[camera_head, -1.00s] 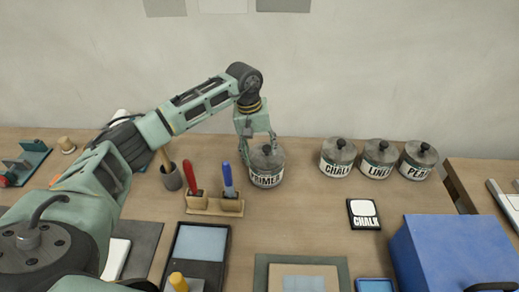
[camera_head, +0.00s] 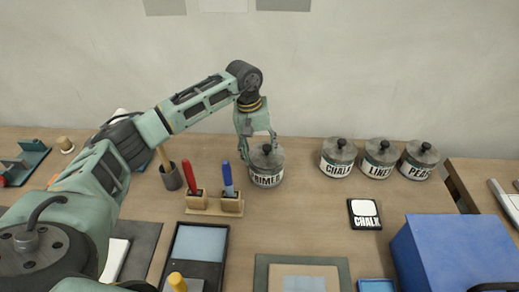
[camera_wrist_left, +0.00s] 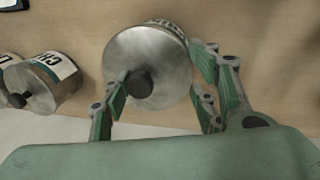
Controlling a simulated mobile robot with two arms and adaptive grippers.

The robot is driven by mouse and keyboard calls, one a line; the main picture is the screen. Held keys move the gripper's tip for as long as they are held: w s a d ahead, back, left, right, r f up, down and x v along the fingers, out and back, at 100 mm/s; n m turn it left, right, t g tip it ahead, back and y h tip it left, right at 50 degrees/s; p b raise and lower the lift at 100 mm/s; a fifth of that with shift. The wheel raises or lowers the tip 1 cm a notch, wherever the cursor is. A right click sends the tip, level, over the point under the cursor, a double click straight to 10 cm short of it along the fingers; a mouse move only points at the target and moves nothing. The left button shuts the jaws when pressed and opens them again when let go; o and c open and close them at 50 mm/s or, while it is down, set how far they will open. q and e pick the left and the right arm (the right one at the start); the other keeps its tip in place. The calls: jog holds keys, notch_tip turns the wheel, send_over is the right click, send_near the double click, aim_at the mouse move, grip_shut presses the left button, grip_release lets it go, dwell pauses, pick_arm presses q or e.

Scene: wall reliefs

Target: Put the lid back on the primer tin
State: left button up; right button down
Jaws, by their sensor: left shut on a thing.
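The primer tin (camera_head: 266,180) stands upright on the bench, with its label facing me. Its grey metal lid (camera_head: 260,160) with a black knob sits on top of it. My left gripper (camera_head: 260,148) is above the tin with its fingers down around the lid, and it is shut on the lid. In the left wrist view, the round lid (camera_wrist_left: 165,60) and its dark knob (camera_wrist_left: 140,84) show between the green fingers of the gripper (camera_wrist_left: 168,90). The fingers hide part of the rim, so I cannot tell whether the lid is fully seated. My right gripper is not in view.
Similar lidded tins, chalk (camera_head: 337,168), line (camera_head: 376,170) and pegs (camera_head: 415,171), stand to the right. A wooden holder (camera_head: 213,206) with red and blue tools is at the front left. A chalk card (camera_head: 364,221) and a blue box (camera_head: 455,250) are at the front right.

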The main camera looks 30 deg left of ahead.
pick_arm(q)
jog(key=shift+f+b, duration=0.2)
jog(key=shift+b, duration=0.5)
dwell(1.1)
dwell(0.4)
jog(key=o, duration=1.2)
jog(key=shift+o, duration=0.6)
jog(key=o, duration=0.4)
jog(key=shift+r, duration=0.1)
jog(key=shift+r+p, duration=1.7)
jog(key=shift+r, duration=1.75)
